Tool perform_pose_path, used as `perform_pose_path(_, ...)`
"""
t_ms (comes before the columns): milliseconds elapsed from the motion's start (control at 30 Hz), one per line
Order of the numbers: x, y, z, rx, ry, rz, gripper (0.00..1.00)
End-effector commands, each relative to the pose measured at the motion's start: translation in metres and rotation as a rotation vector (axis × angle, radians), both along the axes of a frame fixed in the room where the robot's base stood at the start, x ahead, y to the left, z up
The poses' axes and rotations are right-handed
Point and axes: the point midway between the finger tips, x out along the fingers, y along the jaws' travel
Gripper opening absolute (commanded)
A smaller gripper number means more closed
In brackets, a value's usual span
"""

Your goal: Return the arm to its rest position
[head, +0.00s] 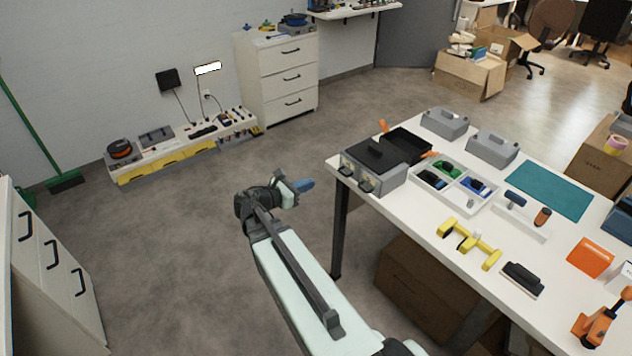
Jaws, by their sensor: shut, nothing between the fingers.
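My arm reaches up from the bottom middle of the head view, over the open floor left of the white table (408,208). Its wrist is bent to the right. My gripper (306,184) is at the end of the wrist, with its blue tip pointing right toward the table's near left corner. It is shut, with nothing seen held in it. It appears apart from the table and from the grey toolbox (374,165) on that corner.
The table holds a divided tray (478,202), yellow tools (468,243), grey cases (492,148) and a teal mat (540,189). A cardboard box (425,285) stands under it. White drawers stand at left (50,270) and back (280,80). Grey floor (170,240) between is clear.

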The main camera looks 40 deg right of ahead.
Motion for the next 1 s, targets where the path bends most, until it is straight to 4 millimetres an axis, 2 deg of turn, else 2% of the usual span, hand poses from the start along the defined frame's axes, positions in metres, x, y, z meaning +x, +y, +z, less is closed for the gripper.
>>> perform_pose_path(200,0.000,0.017,0.003,0.001,0.000,0.001,0.00)
perform_pose_path(567,0.000,0.020,0.004,0.001,-0.026,-0.005,0.00)
perform_pose_path(800,0.002,0.021,0.001,0.014,-0.267,-0.046,0.00)
perform_pose_path(1000,0.002,0.028,-0.025,0.150,-0.558,-0.145,0.00)
